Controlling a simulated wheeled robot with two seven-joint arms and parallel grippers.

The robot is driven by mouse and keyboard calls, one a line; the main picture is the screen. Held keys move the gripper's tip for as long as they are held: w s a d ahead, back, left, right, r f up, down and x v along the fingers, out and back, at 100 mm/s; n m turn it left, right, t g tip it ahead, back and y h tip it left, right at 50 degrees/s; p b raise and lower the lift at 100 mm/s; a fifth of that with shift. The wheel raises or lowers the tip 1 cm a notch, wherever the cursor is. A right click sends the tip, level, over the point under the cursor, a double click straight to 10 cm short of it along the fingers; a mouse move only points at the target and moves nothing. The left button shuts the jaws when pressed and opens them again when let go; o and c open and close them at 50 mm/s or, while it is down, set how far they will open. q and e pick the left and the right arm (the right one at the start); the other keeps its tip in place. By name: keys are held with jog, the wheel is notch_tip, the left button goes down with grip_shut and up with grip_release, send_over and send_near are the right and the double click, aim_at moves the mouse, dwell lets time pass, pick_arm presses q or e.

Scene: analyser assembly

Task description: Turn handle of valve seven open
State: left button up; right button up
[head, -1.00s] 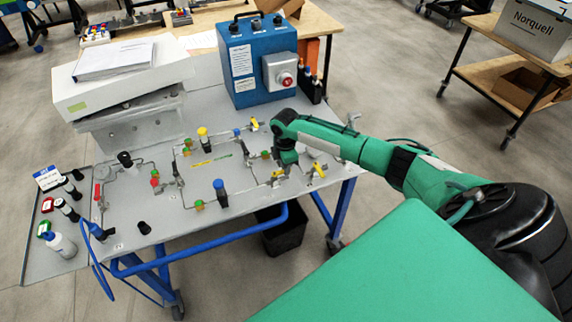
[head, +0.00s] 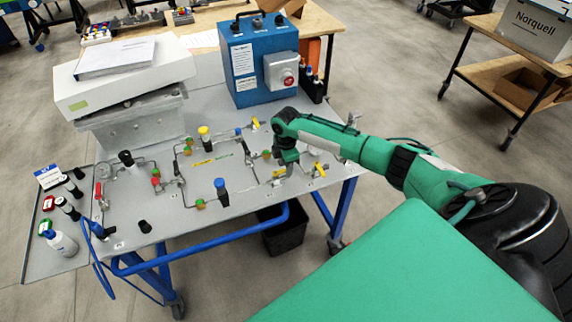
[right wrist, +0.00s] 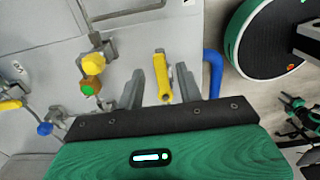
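My right gripper (head: 288,158) is low over the right part of the grey valve panel (head: 150,222). In the right wrist view the right gripper (right wrist: 160,88) has its two grey fingers apart, one on each side of a yellow lever handle (right wrist: 161,72). Gaps show between the handle and both fingers. In the head view yellow handles show left of the gripper (head: 279,172) and right of it (head: 319,169); I cannot tell for sure which one is between the fingers. Valve number labels are too small to read. My left gripper is out of view.
A blue box with a red knob (head: 244,62) stands at the panel's back. Another valve with a yellow knob (right wrist: 93,63) is left of the fingers in the wrist view. A blue tube (right wrist: 213,72) is close on the right. Small bottles (head: 62,243) stand at the far left.

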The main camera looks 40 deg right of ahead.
notch_tip(320, 180, up, 14)
jog(key=b, duration=0.3)
jog(key=shift+f, duration=0.15)
dwell(0.4)
